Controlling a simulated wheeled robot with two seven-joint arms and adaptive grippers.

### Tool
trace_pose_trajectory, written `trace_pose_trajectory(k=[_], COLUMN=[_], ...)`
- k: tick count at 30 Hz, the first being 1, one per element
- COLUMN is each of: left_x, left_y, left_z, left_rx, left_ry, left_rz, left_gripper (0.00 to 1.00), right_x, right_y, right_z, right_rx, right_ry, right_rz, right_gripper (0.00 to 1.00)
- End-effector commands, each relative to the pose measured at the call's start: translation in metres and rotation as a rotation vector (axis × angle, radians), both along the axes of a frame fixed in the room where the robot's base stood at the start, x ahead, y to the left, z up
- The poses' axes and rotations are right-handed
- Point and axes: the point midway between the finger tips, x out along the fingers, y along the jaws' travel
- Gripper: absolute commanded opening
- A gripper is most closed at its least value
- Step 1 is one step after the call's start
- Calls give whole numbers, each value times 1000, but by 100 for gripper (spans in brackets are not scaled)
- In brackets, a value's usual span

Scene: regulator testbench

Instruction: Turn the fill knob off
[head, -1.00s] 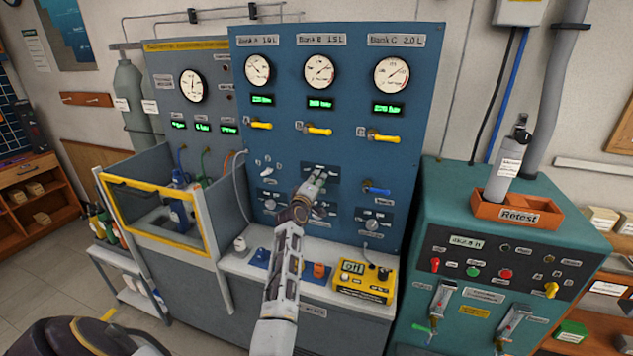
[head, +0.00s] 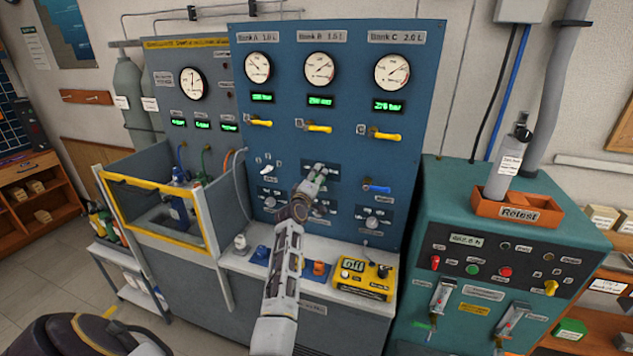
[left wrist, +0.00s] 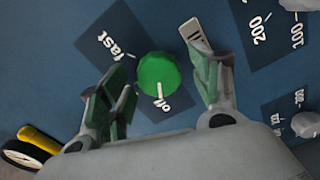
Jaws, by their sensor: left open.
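The fill knob (left wrist: 158,74) is a round green knob on the blue panel, seen in the left wrist view. Its white pointer line points down toward a label that looks like "off". A "fast" label sits at its upper left. My left gripper (left wrist: 157,83) is open, with one finger on each side of the knob; I cannot tell whether either touches it.
Yellow valve levers (head: 319,128) and gauges (head: 320,69) are above the gripper. A blue lever (head: 376,188) and a lower knob (head: 372,223) are to its right. A yellow box (head: 364,279) stands on the ledge below. A teal cabinet (head: 440,205) stands at the right.

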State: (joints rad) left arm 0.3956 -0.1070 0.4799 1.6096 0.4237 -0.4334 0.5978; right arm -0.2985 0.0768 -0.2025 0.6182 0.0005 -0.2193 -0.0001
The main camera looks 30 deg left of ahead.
Motion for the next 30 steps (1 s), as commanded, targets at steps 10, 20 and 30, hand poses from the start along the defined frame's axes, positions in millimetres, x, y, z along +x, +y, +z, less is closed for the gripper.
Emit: trace_pose_trajectory(k=[10,20,30], left_x=[-17,-47,-70], left_y=[-4,-11,-17], left_z=[-1,-1,0], left_rx=[0,0,0], left_ry=[0,1,0], left_rz=[0,0,0], left_gripper=[63,63,63], right_x=[0,0,0], right_y=[-3,-3,-4], right_z=[0,0,0], right_rx=[-3,-4,-4], right_ry=[0,0,0], right_rz=[-1,-1,-1], right_gripper=[0,0,0])
